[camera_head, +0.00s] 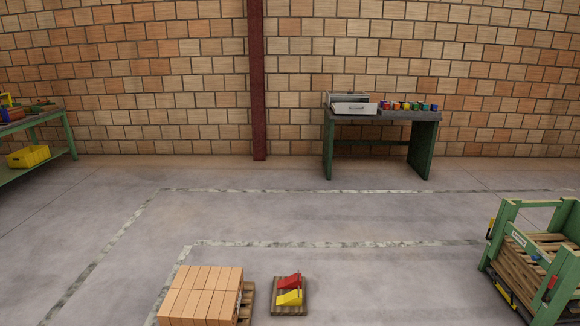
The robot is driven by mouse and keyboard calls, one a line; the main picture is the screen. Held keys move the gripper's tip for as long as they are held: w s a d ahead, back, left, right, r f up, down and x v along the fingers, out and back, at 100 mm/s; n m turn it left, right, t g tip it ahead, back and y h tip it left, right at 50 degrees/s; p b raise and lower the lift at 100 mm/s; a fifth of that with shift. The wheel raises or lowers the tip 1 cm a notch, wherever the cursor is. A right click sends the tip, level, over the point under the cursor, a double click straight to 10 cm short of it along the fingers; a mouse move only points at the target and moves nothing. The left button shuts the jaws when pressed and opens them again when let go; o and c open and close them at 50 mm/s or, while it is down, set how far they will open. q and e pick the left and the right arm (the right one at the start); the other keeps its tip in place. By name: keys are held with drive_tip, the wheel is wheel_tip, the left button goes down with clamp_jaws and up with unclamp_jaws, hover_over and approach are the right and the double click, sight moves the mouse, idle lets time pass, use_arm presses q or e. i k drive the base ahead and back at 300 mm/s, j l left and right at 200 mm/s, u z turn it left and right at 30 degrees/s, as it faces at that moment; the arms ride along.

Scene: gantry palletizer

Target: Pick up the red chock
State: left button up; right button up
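The red chock (290,281) is a small wedge shape at the bottom centre of the head view. It rests on a small brown wooden pallet (283,311), just behind a yellow chock (289,298). The two chocks sit close together; I cannot tell if they touch. A thin upright post or handle shows at the right side of the chocks. Neither of my grippers is in view.
A stack of tan boxes (203,291) stands on a pallet left of the chocks. A green frame holding wooden pallets (514,268) stands at the right. A green workbench (424,144) is against the brick wall, and a green shelf table (71,135) at the left. The floor between is clear.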

sight(294, 281)
drive_tip(key=i+l+z, duration=0.35)
drive_tip(key=i, duration=0.2)
drive_tip(key=i+l+z, duration=0.1)
drive_tip(key=i+z, duration=0.25)
drive_tip(key=i, duration=0.2)
drive_tip(key=i+z, duration=0.3)
drive_tip(key=i, duration=0.3)
drive_tip(key=i+u, duration=0.2)
drive_tip(key=i, duration=0.35)
drive_tip(key=i+l+u, duration=0.25)
drive_tip(key=i, duration=0.25)
drive_tip(key=i+l+u, duration=0.2)
drive_tip(key=i, duration=0.35)
